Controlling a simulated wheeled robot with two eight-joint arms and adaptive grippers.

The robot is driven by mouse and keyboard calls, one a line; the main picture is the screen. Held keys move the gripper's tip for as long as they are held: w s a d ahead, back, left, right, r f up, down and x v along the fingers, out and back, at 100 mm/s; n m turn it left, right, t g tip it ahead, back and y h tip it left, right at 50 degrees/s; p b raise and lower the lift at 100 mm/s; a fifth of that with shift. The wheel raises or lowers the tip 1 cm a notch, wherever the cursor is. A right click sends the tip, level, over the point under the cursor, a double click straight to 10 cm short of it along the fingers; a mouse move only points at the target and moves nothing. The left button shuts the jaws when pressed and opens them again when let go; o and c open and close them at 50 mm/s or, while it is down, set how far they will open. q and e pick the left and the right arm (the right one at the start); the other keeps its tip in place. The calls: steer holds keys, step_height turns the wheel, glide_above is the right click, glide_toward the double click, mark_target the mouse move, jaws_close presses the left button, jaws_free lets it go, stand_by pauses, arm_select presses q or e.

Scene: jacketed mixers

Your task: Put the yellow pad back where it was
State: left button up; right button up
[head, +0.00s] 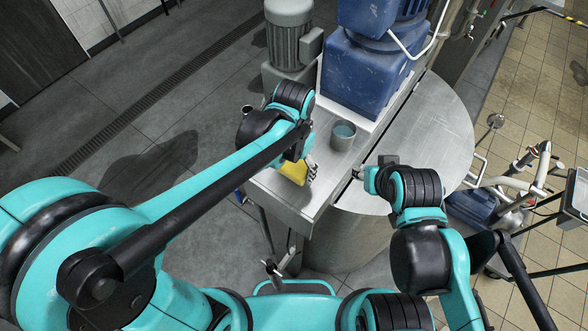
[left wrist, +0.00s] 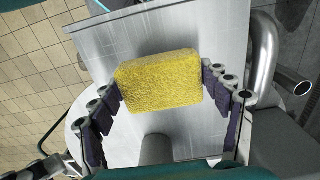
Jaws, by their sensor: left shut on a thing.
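The yellow pad (head: 292,171) shows in the head view over the near left part of the steel work surface, partly covered by my left arm. In the left wrist view the pad (left wrist: 158,80) lies crosswise between the two dark-padded fingers, which touch its ends. My left gripper (head: 303,171) is shut on the pad. I cannot tell whether the pad touches the steel or is held just above it. My right gripper (head: 366,175) is over the round steel lid, to the right of the pad; its fingers are too small to tell open from shut.
A metal cup (head: 343,136) stands on the steel surface (head: 289,205) behind the pad. Behind it are a blue motor housing (head: 362,78) and a grey motor (head: 290,38). The round steel lid (head: 440,125) is bare at right. Pipes (head: 520,185) stand farther right.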

mark_target(294, 172)
arm_select(q)
step_height(294, 172, down, 2)
steer(key=shift+f, duration=0.2)
steer(key=shift+w+f, duration=0.2)
steer(key=shift+f, duration=0.05)
steer(key=shift+s, duration=0.15)
steer(key=shift+f, duration=0.15)
steer(key=o, duration=1)
steer(key=shift+o, duration=0.5)
